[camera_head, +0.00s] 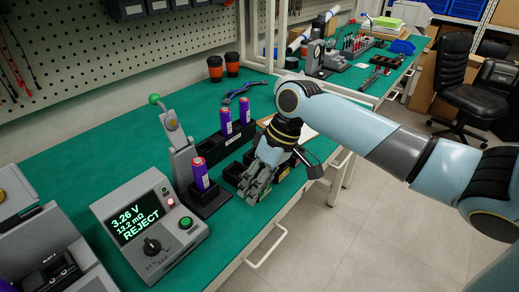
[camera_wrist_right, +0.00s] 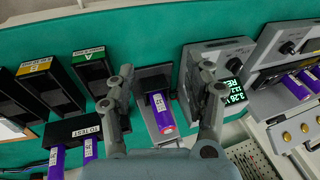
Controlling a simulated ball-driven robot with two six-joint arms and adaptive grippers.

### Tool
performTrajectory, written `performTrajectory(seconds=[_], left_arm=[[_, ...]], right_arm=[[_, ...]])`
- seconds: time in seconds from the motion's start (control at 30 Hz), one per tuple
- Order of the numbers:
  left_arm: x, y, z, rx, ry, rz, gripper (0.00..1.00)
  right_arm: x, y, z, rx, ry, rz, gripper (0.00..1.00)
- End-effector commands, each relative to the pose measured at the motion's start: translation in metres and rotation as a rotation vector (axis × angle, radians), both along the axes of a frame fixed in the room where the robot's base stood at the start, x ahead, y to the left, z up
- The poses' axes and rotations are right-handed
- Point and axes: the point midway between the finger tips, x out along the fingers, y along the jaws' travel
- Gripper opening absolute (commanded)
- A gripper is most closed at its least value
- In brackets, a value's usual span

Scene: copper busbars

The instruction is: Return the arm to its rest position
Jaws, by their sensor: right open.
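My right arm comes in from the right in the head view, and its gripper (camera_head: 254,192) hangs over the front of the green bench. In the right wrist view its two fingers (camera_wrist_right: 166,74) are spread wide with nothing between the tips. A purple cell (camera_head: 200,174) stands upright in the grey test fixture (camera_head: 209,199), left of the gripper in the head view. The same cell shows beyond and between the fingers in the right wrist view (camera_wrist_right: 161,113), apart from them. My left gripper is not in view.
The tester (camera_head: 150,228) reads 3.26 V, 13.2 mΩ, REJECT. A black rack (camera_head: 228,143) with two purple cells stands behind the gripper. Dark open bins (camera_wrist_right: 94,72) sit beside it, partly hidden in the head view. Two cups (camera_head: 215,68) stand farther back.

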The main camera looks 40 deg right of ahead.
Motion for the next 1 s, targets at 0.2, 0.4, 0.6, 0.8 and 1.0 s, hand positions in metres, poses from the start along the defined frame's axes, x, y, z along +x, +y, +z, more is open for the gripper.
performTrajectory(seconds=[0.2,0.4,0.6,0.8,1.0], left_arm=[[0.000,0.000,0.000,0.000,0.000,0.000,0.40],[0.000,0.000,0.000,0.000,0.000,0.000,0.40],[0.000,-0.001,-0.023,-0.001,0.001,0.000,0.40],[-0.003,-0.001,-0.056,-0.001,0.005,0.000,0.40],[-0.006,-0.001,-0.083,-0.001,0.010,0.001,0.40]], right_arm=[[0.000,0.000,0.000,0.000,0.000,0.000,0.53],[0.000,0.000,0.000,0.000,0.000,0.000,0.53],[-0.033,0.015,-0.057,0.035,0.084,-0.015,0.53],[-0.113,0.017,-0.199,-0.007,0.248,-0.142,0.53],[-0.218,0.012,-0.331,-0.141,0.328,-0.236,0.53]])
